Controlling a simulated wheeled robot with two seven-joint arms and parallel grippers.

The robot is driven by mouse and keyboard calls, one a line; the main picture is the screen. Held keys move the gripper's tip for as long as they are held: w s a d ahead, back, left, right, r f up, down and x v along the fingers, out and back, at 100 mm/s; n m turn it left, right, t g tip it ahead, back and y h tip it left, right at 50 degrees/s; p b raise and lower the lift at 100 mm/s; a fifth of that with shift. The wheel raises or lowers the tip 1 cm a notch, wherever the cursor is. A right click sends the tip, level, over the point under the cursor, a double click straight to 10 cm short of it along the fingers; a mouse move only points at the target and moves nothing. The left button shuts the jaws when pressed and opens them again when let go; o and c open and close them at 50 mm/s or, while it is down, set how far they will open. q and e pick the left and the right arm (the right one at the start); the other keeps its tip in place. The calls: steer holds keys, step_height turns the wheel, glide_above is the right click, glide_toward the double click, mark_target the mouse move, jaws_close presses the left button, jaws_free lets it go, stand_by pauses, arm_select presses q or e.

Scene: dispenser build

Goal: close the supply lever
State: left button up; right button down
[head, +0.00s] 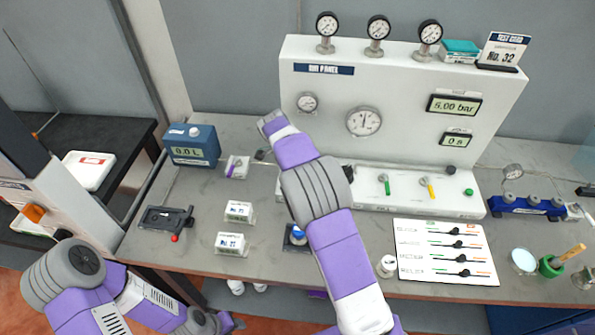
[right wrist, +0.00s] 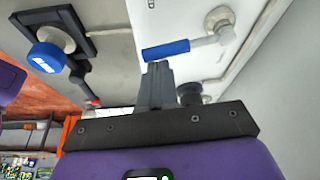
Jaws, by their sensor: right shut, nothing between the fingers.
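A lever with a blue handle (right wrist: 166,50) and a silver shaft shows in the right wrist view, fixed to a round fitting on a white surface. It looks like the supply lever; in the head view my right arm covers that area. My right gripper (right wrist: 158,68) is shut and empty, its fingertips just below the blue handle. I cannot tell whether they touch it. In the head view the right gripper is hidden by its arm.
A dark plate with a blue round knob (right wrist: 47,57) lies near the lever. A lever card (head: 410,270), white boxes (head: 240,211) and a blue meter (head: 192,145) occupy the table. Bare tabletop shows at the front left.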

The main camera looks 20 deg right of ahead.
steer(key=shift+a+m, duration=0.2)
steer(key=shift+m, duration=0.1)
steer(key=shift+w+a+p, duration=0.15)
steer(key=shift+a+p, duration=0.25)
steer(key=shift+a, duration=0.1)
steer(key=d, duration=0.1)
steer(key=s+d+r, duration=0.1)
steer(key=d+r, duration=0.1)
steer(key=shift+s+d, duration=0.25)
steer(key=p+v, duration=0.1)
steer(key=v, duration=0.7)
steer(key=shift+w+r+p, duration=0.25)
steer(key=shift+r+p, duration=0.1)
steer(key=shift+a, duration=0.1)
